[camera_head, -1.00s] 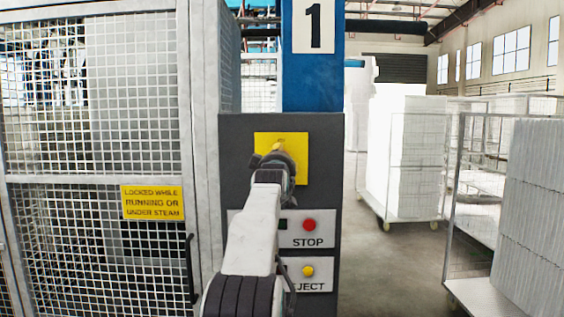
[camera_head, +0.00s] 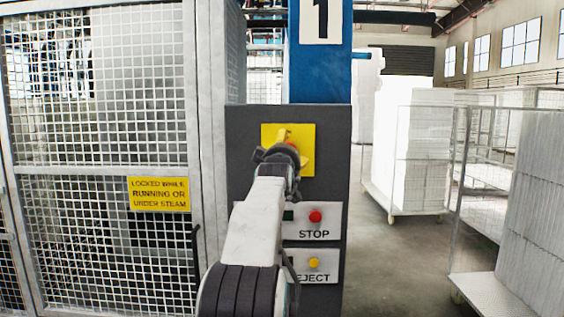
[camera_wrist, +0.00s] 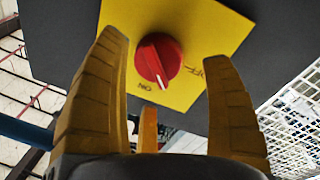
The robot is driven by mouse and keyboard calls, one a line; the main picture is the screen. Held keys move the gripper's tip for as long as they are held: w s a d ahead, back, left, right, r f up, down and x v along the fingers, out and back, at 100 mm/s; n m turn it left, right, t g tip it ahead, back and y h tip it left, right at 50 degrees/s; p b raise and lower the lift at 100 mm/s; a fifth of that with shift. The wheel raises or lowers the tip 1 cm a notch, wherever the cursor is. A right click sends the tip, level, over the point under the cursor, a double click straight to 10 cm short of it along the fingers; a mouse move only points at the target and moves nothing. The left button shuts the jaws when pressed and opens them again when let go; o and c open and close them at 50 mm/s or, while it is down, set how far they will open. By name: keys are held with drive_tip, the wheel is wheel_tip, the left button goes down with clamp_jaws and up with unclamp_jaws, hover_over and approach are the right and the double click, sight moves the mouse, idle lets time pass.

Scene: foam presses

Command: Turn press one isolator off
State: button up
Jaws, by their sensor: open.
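The press one isolator is a red rotary knob (camera_wrist: 158,60) on a yellow plate (camera_wrist: 190,35) in the wrist view. Its white pointer line lies between the ON and OFF marks, nearer ON. In the head view the yellow plate (camera_head: 305,132) is on the dark panel under the number 1, and my arm hides the knob. My gripper (camera_head: 287,148) is in front of the plate. In the wrist view its orange fingers (camera_wrist: 163,48) are open, one on each side of the knob in the picture. I see no contact and cannot tell the remaining depth.
Below the plate are a red STOP button (camera_head: 315,216) and a yellow EJECT button (camera_head: 313,263), partly behind my arm. A mesh guard (camera_head: 95,100) stands left. White block stacks on carts (camera_head: 410,150) stand right, with open floor between.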

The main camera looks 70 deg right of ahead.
drive_tip(key=v, duration=0.9)
drive_tip(key=shift+a, duration=0.4)
drive_tip(key=shift+s, duration=0.1)
